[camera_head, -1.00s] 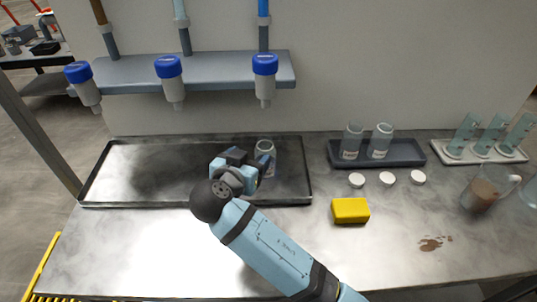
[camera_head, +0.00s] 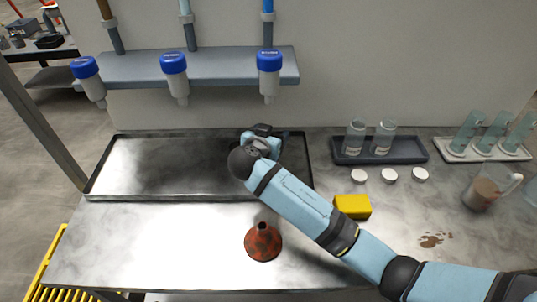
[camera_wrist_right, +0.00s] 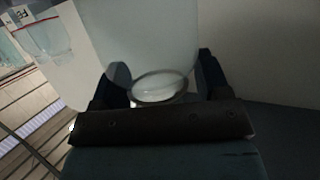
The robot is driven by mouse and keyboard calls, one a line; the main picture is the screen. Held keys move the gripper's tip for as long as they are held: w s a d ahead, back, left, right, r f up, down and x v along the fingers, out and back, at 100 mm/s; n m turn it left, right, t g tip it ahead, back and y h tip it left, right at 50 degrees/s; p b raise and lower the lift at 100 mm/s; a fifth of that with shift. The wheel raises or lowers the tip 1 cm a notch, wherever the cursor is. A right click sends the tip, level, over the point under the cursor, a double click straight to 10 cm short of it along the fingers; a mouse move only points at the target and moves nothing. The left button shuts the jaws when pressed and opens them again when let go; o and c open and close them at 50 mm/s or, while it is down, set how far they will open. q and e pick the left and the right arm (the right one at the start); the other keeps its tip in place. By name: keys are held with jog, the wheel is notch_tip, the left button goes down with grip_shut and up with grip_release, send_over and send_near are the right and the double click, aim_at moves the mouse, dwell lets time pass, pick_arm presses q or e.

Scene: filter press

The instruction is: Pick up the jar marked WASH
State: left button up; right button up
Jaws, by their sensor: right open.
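My right gripper (camera_head: 262,135) is open over the right part of the dark tray (camera_head: 125,198), at its far side. In the right wrist view a clear glass jar (camera_wrist_right: 155,40) fills the space between the two open fingers (camera_wrist_right: 157,75). No marking on this jar can be read, and in the head view my gripper and arm hide it. Two clear labelled jars (camera_head: 355,138) (camera_head: 384,138) stand upright in the dark rack (camera_head: 345,160) to the right. Their labels are too small to read in the head view. My left gripper is not in view.
A rusty-red funnel (camera_head: 263,242) stands near the front. Blue-capped nozzles (camera_head: 174,65) hang from the shelf (camera_head: 220,67) above the tray. A beaker (camera_head: 482,192) and brown spill (camera_head: 432,240) are at right.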

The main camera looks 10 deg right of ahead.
grip_shut()
jog(key=shift+r, duration=0.25)
dwell(0.4)
